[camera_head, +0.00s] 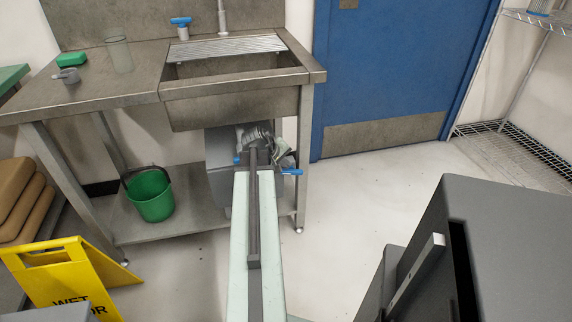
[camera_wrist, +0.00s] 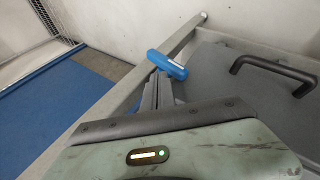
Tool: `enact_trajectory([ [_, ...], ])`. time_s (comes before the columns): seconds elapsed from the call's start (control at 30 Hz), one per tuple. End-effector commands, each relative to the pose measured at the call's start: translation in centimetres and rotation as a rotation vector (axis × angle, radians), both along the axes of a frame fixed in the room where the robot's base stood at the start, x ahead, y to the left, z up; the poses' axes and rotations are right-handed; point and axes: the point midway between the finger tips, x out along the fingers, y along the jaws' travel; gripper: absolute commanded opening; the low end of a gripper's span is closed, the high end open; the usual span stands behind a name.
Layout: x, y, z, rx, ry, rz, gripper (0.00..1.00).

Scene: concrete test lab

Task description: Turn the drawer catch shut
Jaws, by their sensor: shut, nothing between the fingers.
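The drawer catch is a short blue lever (camera_wrist: 167,65) just beyond my fingertips in the wrist view. Its blue end also shows in the head view (camera_head: 293,171), sticking out to the right of my wrist. The grey drawer cabinet (camera_head: 218,178) stands under the sink. Its grey front (camera_wrist: 225,80) with a black bar handle (camera_wrist: 275,66) fills the right of the wrist view. My gripper (camera_wrist: 161,86) is shut and empty, with its tips close to the lever. I cannot tell whether they touch it. In the head view, my arm hides the middle of the cabinet front.
The steel sink bench (camera_head: 110,82) has a leg (camera_head: 304,150) close to the catch's right. A green bucket (camera_head: 150,195) sits on its lower shelf. A yellow wet-floor sign (camera_head: 65,275) stands at left. A dark grey cabinet (camera_head: 510,245) is at front right. Floor before the blue door (camera_head: 395,60) is clear.

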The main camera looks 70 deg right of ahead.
Motion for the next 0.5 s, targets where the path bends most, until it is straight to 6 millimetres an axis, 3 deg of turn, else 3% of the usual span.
enact_trajectory([
  [0.17, 0.0, 0.0, 0.7, 0.000, 0.001, 0.001, 0.00],
  [0.37, -0.3, -0.5, 4.8, 0.000, 0.000, 0.005, 0.00],
  [0.5, 0.5, 1.9, 7.0, 0.000, 0.000, 0.005, 0.00],
])
